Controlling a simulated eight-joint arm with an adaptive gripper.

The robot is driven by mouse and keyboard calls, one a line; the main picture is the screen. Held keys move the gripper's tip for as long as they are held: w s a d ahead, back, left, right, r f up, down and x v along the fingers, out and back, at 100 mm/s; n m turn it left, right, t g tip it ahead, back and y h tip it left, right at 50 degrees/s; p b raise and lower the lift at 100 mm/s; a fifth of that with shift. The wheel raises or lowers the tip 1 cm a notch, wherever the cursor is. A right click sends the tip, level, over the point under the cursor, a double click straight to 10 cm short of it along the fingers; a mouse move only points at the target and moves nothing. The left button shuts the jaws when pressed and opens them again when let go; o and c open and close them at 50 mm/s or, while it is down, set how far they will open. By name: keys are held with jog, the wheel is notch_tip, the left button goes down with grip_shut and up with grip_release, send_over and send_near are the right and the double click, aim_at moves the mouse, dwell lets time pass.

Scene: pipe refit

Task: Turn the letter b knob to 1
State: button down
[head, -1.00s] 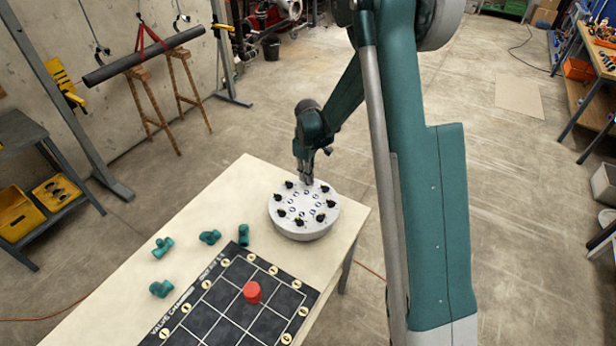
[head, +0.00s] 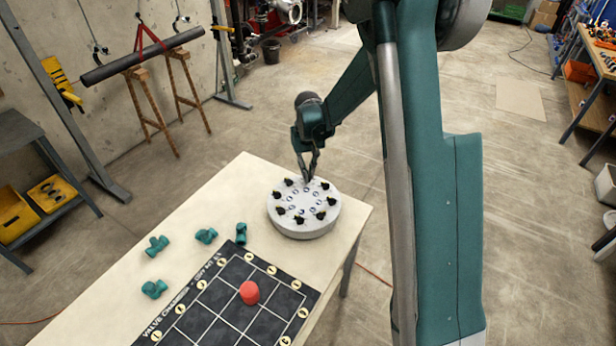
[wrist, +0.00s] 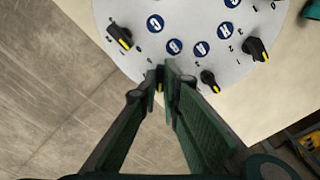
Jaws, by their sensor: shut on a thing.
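The round pale dial plate (head: 285,222) stands on the table with a ring of black knobs around blue letter badges. My gripper (wrist: 167,78) points down at the plate's far rim and is shut on one black knob (wrist: 160,85). Only a small yellow-marked part of that knob shows between the fingertips. The gripper also shows in the head view (head: 308,181). In the wrist view a free knob (wrist: 209,80) sits just right of the fingers, and others stand farther left (wrist: 120,37) and right (wrist: 256,48).
Several green pipe fittings (head: 206,236) lie on the table (head: 190,205) left of the plate. A black gridded mat (head: 218,318) with a red piece (head: 249,292) lies in front. Neighbouring knobs stand close to my fingers.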

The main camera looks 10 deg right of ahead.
jog(key=shift+m+b, duration=0.55)
jog(key=shift+m, duration=1.15)
jog(key=c, duration=2.6)
grip_release()
jog(key=shift+o, duration=0.2)
jog(key=shift+r, duration=0.15)
notch_tip(320, 180, up, 12)
